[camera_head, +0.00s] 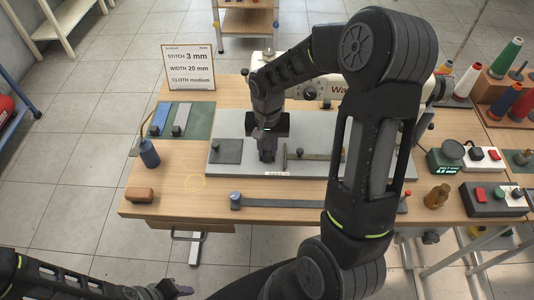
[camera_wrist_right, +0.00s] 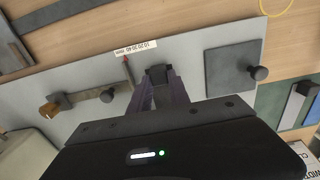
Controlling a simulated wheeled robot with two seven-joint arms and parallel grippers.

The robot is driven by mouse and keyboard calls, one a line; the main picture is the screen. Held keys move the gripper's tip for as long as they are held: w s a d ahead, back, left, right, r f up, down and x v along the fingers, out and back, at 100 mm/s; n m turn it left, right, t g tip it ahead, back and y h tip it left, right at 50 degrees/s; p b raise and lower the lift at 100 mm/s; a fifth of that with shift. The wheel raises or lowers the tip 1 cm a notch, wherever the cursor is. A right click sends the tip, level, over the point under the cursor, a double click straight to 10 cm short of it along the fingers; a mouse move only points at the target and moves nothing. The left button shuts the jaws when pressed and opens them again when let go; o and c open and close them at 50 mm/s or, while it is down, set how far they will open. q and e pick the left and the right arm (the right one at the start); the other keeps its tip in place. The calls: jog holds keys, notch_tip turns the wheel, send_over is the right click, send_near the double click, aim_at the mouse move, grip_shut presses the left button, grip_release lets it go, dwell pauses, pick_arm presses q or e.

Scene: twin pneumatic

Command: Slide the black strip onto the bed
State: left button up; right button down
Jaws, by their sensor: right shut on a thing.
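The bed is a flat light-grey plate (camera_head: 225,172) in the middle of the table, also in the right wrist view (camera_wrist_right: 205,60). My right gripper (camera_head: 267,152) points down over its left-middle part. In the right wrist view its two purple-grey fingers (camera_wrist_right: 160,82) are shut on a short black piece, which I take to be the black strip (camera_wrist_right: 158,74). Only its end shows; the rest is hidden by the gripper. I cannot tell whether it touches the bed. My left gripper (camera_head: 172,290) is low at the bottom edge, partly out of frame, its jaws unclear.
A dark square plate with a knob (camera_head: 229,150) lies left of the gripper; a brass-ended guide bar (camera_head: 315,155) lies right. A green mat (camera_head: 201,124) holds blue and grey strips. A long dark bar (camera_head: 285,203) lies along the front. My right arm hides much of the sewing machine (camera_head: 330,88).

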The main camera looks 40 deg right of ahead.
jog(key=shift+w+d, duration=0.35)
jog(key=shift+w, duration=0.15)
jog(key=shift+f+b, duration=0.45)
jog(key=shift+f, duration=0.05)
jog(key=c, duration=1.1)
grip_release()
jog(key=shift+c, duration=0.2)
notch_tip(320, 180, up, 8)
jog(key=shift+b, duration=0.45)
jog(key=shift+s+f, duration=0.1)
